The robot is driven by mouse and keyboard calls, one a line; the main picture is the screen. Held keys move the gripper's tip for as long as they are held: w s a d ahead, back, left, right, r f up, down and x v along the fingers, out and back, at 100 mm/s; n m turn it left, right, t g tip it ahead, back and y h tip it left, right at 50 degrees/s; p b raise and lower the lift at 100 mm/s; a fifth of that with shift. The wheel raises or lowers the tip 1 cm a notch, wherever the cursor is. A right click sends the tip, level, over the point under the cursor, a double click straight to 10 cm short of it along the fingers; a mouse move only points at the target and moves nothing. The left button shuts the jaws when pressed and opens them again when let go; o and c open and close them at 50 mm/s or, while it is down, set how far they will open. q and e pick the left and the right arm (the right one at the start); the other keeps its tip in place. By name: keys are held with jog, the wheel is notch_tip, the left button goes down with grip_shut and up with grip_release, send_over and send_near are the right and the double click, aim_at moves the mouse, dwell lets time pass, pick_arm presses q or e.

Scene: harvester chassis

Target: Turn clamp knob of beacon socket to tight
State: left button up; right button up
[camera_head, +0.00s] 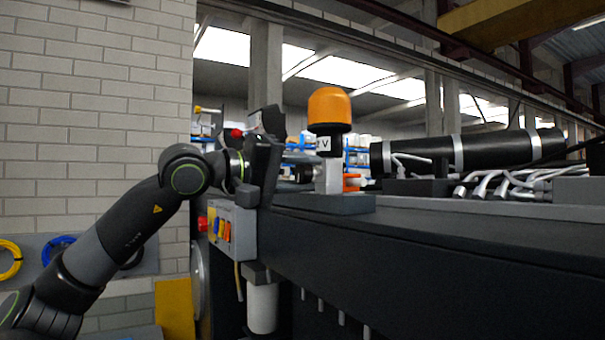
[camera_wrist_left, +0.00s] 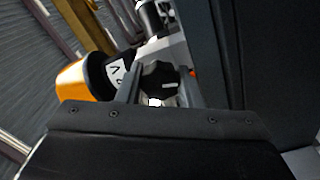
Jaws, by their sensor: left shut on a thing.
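The beacon (camera_head: 329,108) has an orange dome on a black base with a white label. It stands upright in a light grey socket (camera_head: 328,178) on a dark block on the chassis. My left gripper (camera_head: 298,168) reaches in from the left, level with the socket. In the left wrist view, the black clamp knob (camera_wrist_left: 160,76) with a white mark sits between the two fingers of my left gripper (camera_wrist_left: 160,88), which are shut on it. The beacon (camera_wrist_left: 84,78) and the grey socket (camera_wrist_left: 168,50) show behind the knob there. Which way the knob is turned cannot be told. My right gripper is not in view.
A black cylinder (camera_head: 470,150) with light bands and several pale hoses (camera_head: 510,182) lie right of the socket. A grey box with coloured switches (camera_head: 233,232) and a white canister (camera_head: 262,305) hang below my left gripper. An orange part (camera_head: 352,181) sits right beside the socket.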

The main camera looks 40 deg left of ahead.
pick_arm(q)
jog(key=shift+f+m, duration=0.1)
jog(key=shift+m, duration=1.5)
jog(key=shift+d, duration=0.1)
jog(key=o, duration=1)
jog(key=shift+c, duration=0.2)
jog(key=shift+s, duration=0.1)
jog(key=shift+s, duration=0.1)
jog(key=b+v, duration=1)
jog(key=v, duration=0.7)
jog(key=shift+b, duration=0.3)
